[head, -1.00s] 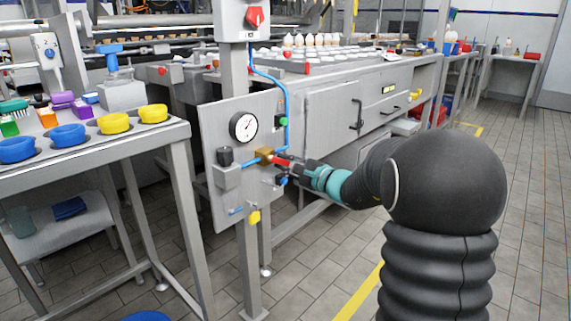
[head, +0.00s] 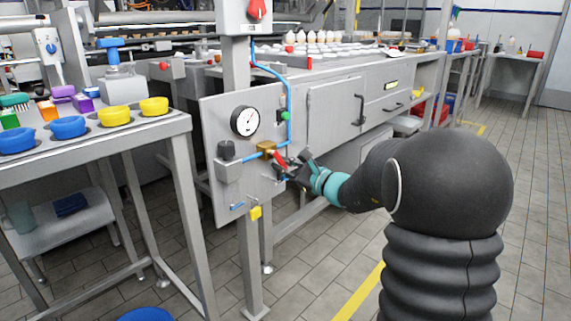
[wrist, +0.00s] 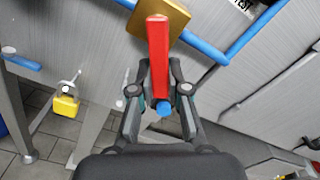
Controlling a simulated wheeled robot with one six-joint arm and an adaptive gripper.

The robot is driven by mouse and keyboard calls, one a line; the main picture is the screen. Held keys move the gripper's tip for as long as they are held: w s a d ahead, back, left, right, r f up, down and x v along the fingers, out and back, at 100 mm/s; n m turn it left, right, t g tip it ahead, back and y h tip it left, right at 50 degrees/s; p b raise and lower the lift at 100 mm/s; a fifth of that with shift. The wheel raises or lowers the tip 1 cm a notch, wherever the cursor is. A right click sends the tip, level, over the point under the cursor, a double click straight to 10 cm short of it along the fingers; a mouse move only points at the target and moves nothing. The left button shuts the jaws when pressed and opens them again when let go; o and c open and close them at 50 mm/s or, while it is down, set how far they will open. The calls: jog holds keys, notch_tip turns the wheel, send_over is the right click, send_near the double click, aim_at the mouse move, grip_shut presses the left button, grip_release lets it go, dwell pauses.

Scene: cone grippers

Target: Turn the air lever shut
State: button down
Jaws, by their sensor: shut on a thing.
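The red air lever (head: 279,161) sits on a brass valve (head: 266,149) in a blue air pipe on the grey panel (head: 222,125). In the head view it slants down to the right from the valve. In the wrist view the lever (wrist: 158,50) runs down from the brass valve block (wrist: 178,14) between my fingers. My gripper (head: 293,168) is shut on the lever; the wrist view shows a finger on each side of it (wrist: 160,84). A blue tip (wrist: 164,108) shows at the lever's lower end. The contact faces are partly hidden.
A round pressure gauge (head: 245,121) and a green part (head: 284,116) are on the panel above the lever. A yellow padlock (head: 256,212) hangs below; it also shows in the wrist view (wrist: 66,106). A table with coloured cups (head: 115,117) stands at left.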

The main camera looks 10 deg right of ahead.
jog(key=m, duration=0.2)
jog(key=s+a+m+p, duration=0.1)
jog(key=m, duration=0.1)
jog(key=a+m, duration=0.1)
jog(key=m, duration=0.1)
jog(key=shift+s+f, duration=0.3)
jog(key=shift+f, duration=0.05)
jog(key=shift+m, duration=0.3)
jog(key=c, duration=1.1)
grip_release()
jog(key=v, duration=1.2)
jog(key=shift+a, duration=0.1)
